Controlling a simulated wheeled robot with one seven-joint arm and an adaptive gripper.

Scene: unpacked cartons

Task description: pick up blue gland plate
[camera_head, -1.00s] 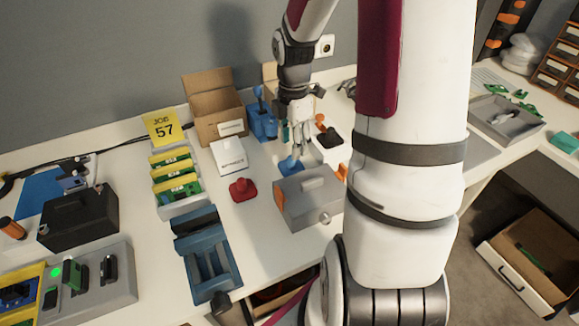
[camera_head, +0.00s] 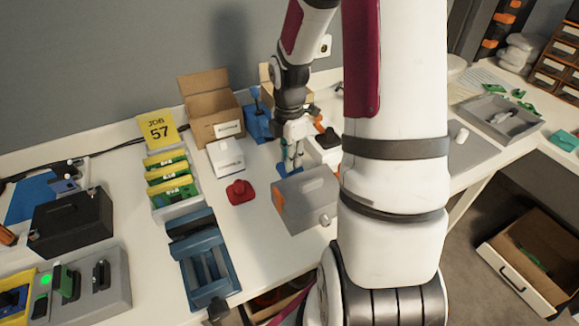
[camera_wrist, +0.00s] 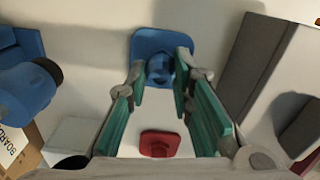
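The blue gland plate (camera_wrist: 158,46) is a flat blue square with a round raised boss. In the wrist view it lies on the white table at top centre, between the tips of my gripper (camera_wrist: 161,72). My gripper is open, its green-padded fingers apart on either side of the boss; I cannot tell whether they touch it. In the head view my gripper (camera_head: 291,160) is low over the plate (camera_head: 290,172), which is partly hidden by the fingers. A red gland plate (camera_wrist: 160,144) also lies on the table, at left in the head view (camera_head: 240,191).
A grey box (camera_head: 304,200) with an orange side stands close in front of the blue plate. A blue device (camera_head: 257,122) and an open carton (camera_head: 210,105) stand behind. A white box (camera_head: 226,157) is to the left. Bare table lies around the red plate.

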